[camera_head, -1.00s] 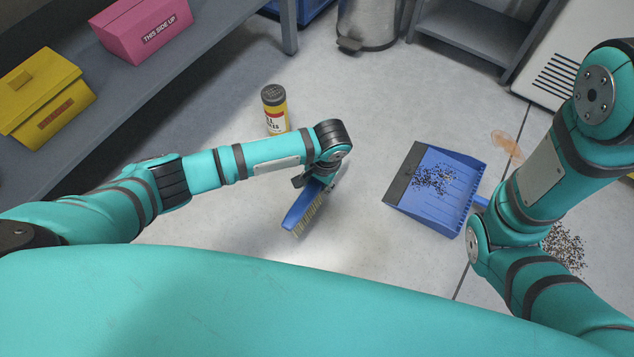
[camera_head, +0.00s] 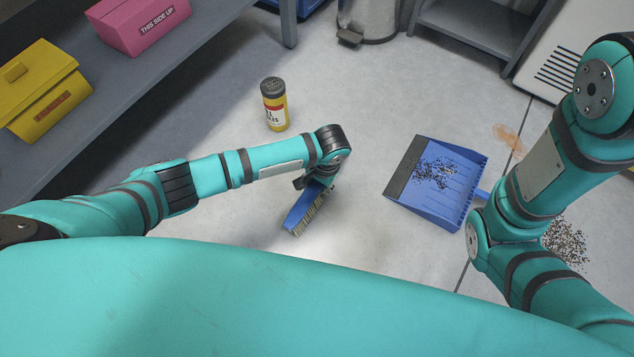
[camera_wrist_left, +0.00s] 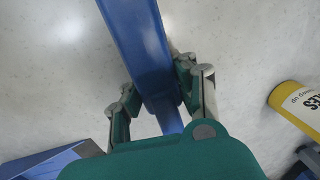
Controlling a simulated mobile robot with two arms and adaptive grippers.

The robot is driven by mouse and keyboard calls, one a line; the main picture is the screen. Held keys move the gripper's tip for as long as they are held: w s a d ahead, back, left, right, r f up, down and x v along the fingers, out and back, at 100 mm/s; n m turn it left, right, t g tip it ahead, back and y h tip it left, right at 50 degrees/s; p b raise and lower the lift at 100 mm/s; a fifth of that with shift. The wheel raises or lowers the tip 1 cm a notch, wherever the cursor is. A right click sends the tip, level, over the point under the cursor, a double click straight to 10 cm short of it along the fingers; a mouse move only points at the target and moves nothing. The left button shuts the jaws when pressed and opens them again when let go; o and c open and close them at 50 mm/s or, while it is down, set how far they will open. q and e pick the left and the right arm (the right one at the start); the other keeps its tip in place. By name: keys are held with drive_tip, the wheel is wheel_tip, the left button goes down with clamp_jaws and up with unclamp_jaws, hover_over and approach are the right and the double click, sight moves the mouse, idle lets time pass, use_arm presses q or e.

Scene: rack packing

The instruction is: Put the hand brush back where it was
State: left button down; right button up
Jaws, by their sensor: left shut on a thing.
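The hand brush (camera_head: 301,209) has a blue back and pale bristles. It is under my left wrist in the head view, with its bristled end pointing toward the lower left. My left gripper (camera_head: 318,182) is shut on it. In the left wrist view the fingers of my left gripper (camera_wrist_left: 160,95) sit on both sides of the blue brush (camera_wrist_left: 142,45). I cannot tell whether the bristles touch the floor. My right arm comes in at the right, and its gripper is hidden.
A blue dustpan (camera_head: 445,205) with dark specks lies right of the brush. More specks (camera_head: 566,243) and an orange stain (camera_head: 508,139) are on the floor. A yellow canister (camera_head: 274,104) stands behind my left arm. A shelf (camera_head: 200,50) holds pink (camera_head: 140,24) and yellow (camera_head: 42,90) boxes.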

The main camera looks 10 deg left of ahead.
use_arm(q)
drive_tip(key=shift+f, duration=0.55)
drive_tip(key=c, duration=0.9)
unclamp_jaws()
drive_tip(key=shift+c, duration=0.2)
drive_tip(key=r, duration=0.4)
drive_tip(key=d+r, duration=0.1)
drive_tip(key=r, duration=0.6)
drive_tip(key=shift+s+d+r, duration=0.3)
drive_tip(key=shift+d+r, duration=0.05)
drive_tip(key=shift+r, duration=0.05)
